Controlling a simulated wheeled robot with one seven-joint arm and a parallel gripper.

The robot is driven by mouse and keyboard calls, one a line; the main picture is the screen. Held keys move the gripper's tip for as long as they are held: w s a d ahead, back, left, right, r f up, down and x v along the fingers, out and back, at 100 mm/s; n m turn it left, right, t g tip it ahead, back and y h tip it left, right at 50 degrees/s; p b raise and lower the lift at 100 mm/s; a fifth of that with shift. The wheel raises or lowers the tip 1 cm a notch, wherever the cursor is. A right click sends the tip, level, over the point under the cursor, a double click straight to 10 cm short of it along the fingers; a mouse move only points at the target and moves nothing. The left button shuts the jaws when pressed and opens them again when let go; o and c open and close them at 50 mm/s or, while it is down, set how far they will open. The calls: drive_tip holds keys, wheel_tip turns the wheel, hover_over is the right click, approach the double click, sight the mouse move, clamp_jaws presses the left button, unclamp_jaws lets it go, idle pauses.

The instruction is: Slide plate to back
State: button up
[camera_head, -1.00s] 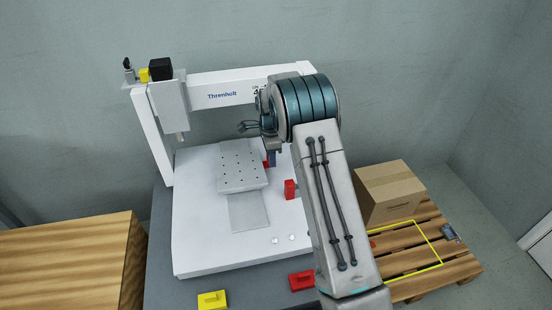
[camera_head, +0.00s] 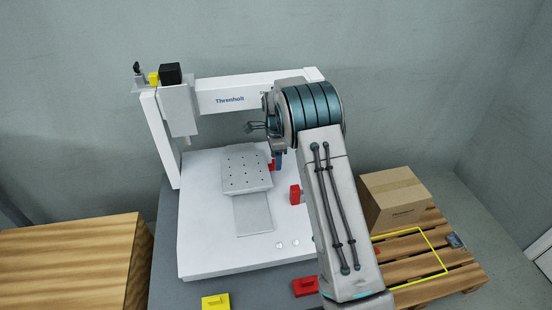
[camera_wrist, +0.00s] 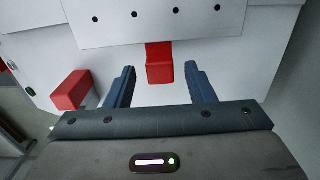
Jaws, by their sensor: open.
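The grey plate (camera_head: 246,169) with rows of holes lies on the white machine bed, at the back end of a flat grey strip. In the wrist view its edge (camera_wrist: 100,24) spans the top. A red block (camera_wrist: 159,64) sits against the plate's edge, like a handle. My gripper (camera_wrist: 160,78) is open, with blue fingers on either side of this red block and a gap to each. In the head view my arm hides most of the gripper; a blue finger (camera_head: 278,160) shows beside the plate.
A second red block (camera_head: 295,194) stands on the bed, left of my fingers in the wrist view (camera_wrist: 72,90). The white gantry (camera_head: 245,92) with its screwdriver head (camera_head: 178,108) spans the back. Yellow (camera_head: 215,301) and red (camera_head: 305,287) pieces lie in front. A cardboard box (camera_head: 393,197) stands right.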

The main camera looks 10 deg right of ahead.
wheel_tip(320, 180, up, 13)
drive_tip(key=p, duration=0.2)
drive_tip(key=shift+p, duration=0.35)
